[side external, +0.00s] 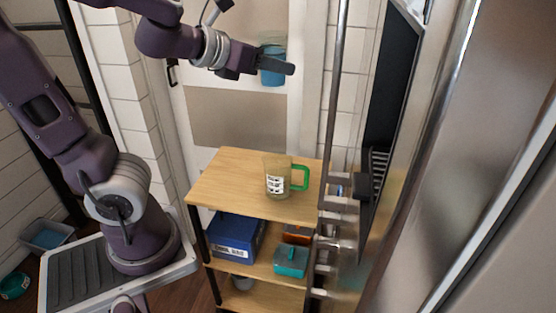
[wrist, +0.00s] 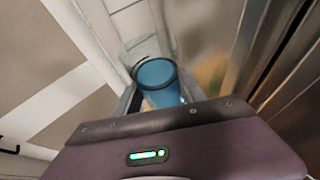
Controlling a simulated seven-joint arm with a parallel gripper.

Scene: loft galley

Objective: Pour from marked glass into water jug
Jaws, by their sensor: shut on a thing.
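The marked glass (side external: 271,76) is blue in its lower part, with a paler, see-through upper part. It looks about upright, high above the shelf top. My gripper (side external: 284,68) is shut on it, with a finger across its side. In the wrist view the glass (wrist: 160,84) sits between the fingers, with a dark ring around it and a faint clear rim beyond. The water jug (side external: 273,163) is yellowish and see-through, with a white printed label and a green handle pointing right. It stands upright on the shelf top, below the glass and apart from it.
The wooden shelf unit (side external: 225,184) has a clear top apart from the jug. A blue box (side external: 233,238) and a teal container (side external: 291,261) stand on its lower level. A tall metal appliance door with handles (side external: 333,110) borders the right side closely.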

